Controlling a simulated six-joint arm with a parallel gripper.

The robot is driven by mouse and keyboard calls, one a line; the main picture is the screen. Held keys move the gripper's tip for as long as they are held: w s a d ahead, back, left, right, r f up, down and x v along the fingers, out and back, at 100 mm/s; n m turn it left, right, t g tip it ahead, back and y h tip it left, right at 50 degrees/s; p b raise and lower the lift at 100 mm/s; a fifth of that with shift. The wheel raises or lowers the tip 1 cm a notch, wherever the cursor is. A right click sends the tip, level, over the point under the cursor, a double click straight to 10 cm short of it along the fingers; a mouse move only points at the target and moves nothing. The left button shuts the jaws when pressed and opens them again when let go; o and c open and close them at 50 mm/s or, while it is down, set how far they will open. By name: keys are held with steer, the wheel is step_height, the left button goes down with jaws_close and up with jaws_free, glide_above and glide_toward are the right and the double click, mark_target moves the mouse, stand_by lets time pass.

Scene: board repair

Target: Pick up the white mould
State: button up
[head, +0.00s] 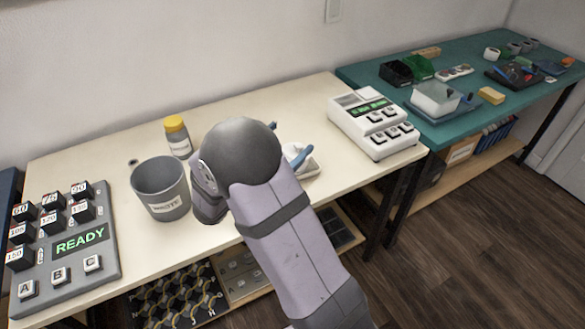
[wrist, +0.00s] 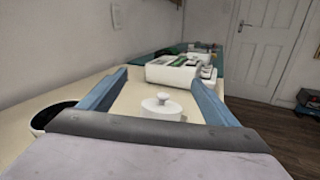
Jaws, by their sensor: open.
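The white mould (wrist: 162,106) is a low white piece with a round knob on top. It sits on the cream table between the two blue fingers of my gripper (wrist: 159,78) in the wrist view, and its lower edge is cut off by the gripper body. In the head view my arm hides part of the white mould (head: 310,168); my gripper (head: 286,142) is above and around it with its blue fingers apart. The gripper is open, with clear gaps between the mould and both fingers. I cannot tell how high the fingertips are over the table.
A grey waste bin (head: 161,191) and a yellow-capped bottle (head: 178,139) stand left of my arm. A white keyed device (head: 373,123) stands to the right. A grey READY panel (head: 66,250) lies at far left. A teal table (head: 462,132) with trays adjoins on the right.

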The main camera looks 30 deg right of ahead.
step_height(320, 180, down, 8)
steer(key=shift+r+b, duration=0.15)
steer(key=shift+b, duration=0.25)
steer(key=shift+d+f, duration=0.15)
steer(key=shift+f, duration=0.05)
steer(key=shift+p+x, duration=0.35)
steer(key=shift+x, duration=3.3)
steer(key=shift+r, duration=0.1)
steer(key=c, duration=1.3)
step_height(320, 180, up, 10)
steer(key=shift+r, duration=0.1)
